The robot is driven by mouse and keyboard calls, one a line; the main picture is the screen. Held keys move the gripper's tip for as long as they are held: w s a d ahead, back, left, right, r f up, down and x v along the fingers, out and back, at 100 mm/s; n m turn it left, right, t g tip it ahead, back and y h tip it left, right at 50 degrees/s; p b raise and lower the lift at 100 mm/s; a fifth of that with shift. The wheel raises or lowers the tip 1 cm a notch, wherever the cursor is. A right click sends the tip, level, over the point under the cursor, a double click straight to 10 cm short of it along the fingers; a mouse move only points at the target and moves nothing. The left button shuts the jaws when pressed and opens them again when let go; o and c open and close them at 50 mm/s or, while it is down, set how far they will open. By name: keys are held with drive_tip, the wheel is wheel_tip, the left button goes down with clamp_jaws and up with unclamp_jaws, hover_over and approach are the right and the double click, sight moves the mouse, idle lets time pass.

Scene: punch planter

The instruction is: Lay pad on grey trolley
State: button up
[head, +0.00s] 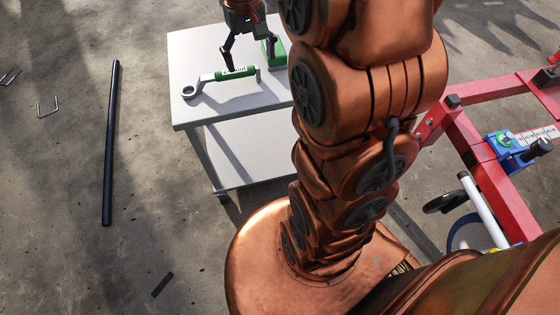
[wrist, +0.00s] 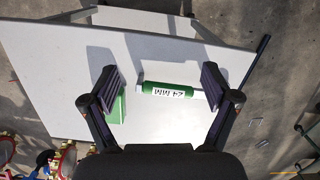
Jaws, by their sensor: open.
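The grey trolley (head: 190,58) is a pale table with a lower shelf, and its top also fills much of the wrist view (wrist: 60,65). A green block (head: 273,52), the only pad-like thing I see, is at the trolley top's right side, partly hidden by my arm. In the wrist view the green block (wrist: 117,108) shows beside my left finger, which partly covers it. My gripper (head: 250,52) is open over the trolley top with nothing between its fingers (wrist: 160,80). I cannot tell whether the left finger touches the block.
A wrench (head: 205,80) with a green "24 MM" handle (wrist: 168,90) lies on the trolley top, close to my gripper. A dark bar (head: 111,140) lies on the floor at left. A red frame (head: 465,130) with blue clamps stands at right.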

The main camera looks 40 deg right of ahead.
drive_tip(key=s+a+f+n+g, duration=0.1)
drive_tip(key=s+a, duration=0.4)
drive_tip(key=s, duration=0.7)
drive_tip(key=s+a+f+n, duration=0.1)
drive_tip(key=s+a+f, duration=0.2)
drive_tip(key=s, duration=0.8)
drive_tip(key=shift+s+a+g, duration=0.35)
drive_tip(key=shift+a+g, duration=0.05)
drive_tip(key=shift+a, duration=0.7)
wheel_tip(320, 180, up, 19)
drive_tip(key=t+p, duration=0.1)
drive_tip(key=p, duration=1.6)
drive_tip(key=shift+w+p, duration=0.2)
drive_tip(key=shift+p, duration=0.1)
